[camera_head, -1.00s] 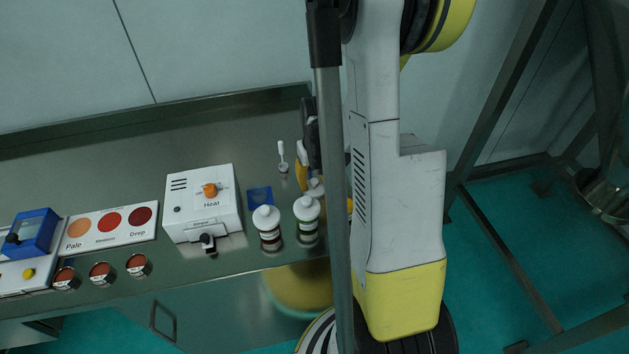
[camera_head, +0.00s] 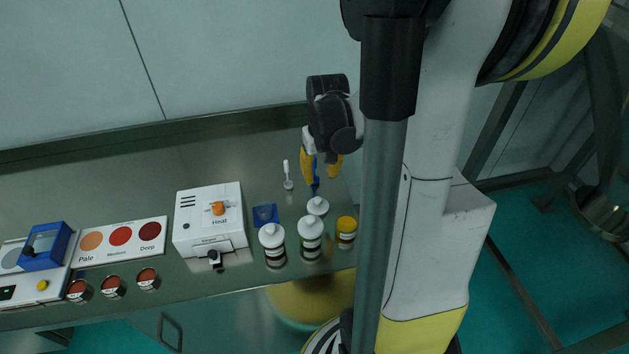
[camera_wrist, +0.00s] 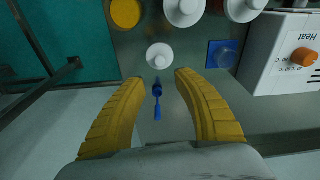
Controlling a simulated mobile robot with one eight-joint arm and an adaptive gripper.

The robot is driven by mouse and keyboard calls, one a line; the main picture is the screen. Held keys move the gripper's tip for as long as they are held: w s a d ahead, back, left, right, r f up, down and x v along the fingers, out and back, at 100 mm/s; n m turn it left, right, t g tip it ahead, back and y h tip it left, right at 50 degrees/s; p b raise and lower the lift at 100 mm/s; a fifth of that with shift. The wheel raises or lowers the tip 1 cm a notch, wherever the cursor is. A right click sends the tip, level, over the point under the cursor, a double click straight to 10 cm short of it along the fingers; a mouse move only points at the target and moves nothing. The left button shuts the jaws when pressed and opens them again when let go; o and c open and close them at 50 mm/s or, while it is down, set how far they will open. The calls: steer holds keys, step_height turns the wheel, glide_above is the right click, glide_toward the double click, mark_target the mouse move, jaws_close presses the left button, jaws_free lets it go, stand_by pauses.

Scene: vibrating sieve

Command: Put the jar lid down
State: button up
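A small round white piece, seemingly the jar lid (camera_head: 318,206), is on the metal bench behind the white-topped bottles; it also shows in the wrist view (camera_wrist: 160,56). My gripper (camera_head: 321,176) is above the bench behind it, with nothing visibly held. In the wrist view its two yellow fingers (camera_wrist: 161,79) are spread apart, and the white piece is beyond their tips. A slim blue scoop-like item (camera_wrist: 157,103) shows between the fingers; I cannot tell its height above the bench. Two white-topped bottles (camera_head: 310,239) (camera_head: 272,245) and a yellow-lidded jar (camera_head: 346,231) stand near the front edge.
A white heater box (camera_head: 209,225) with an orange knob stands left of the bottles. A blue tray (camera_head: 265,215) and a white spoon (camera_head: 288,176) are between it and my gripper. A colour chart (camera_head: 121,240) and several small jars (camera_head: 112,287) are farther left. The back of the bench is clear.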

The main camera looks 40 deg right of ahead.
steer(key=s+a+r+n+t, duration=0.1)
steer(key=a+r, duration=0.3)
steer(key=a, duration=0.4)
steer(key=s+a+r+n+t, duration=0.1)
steer(key=a+r+n+t, duration=0.1)
steer(key=a, duration=0.6)
steer(key=s+a+r+n+t, duration=0.2)
steer(key=a+r+t, duration=0.1)
steer(key=a+r, duration=0.3)
steer(key=a, duration=0.2)
steer(key=shift+a+r+y, duration=0.3)
steer(key=shift+a+r, duration=0.1)
steer(key=shift+s, duration=0.1)
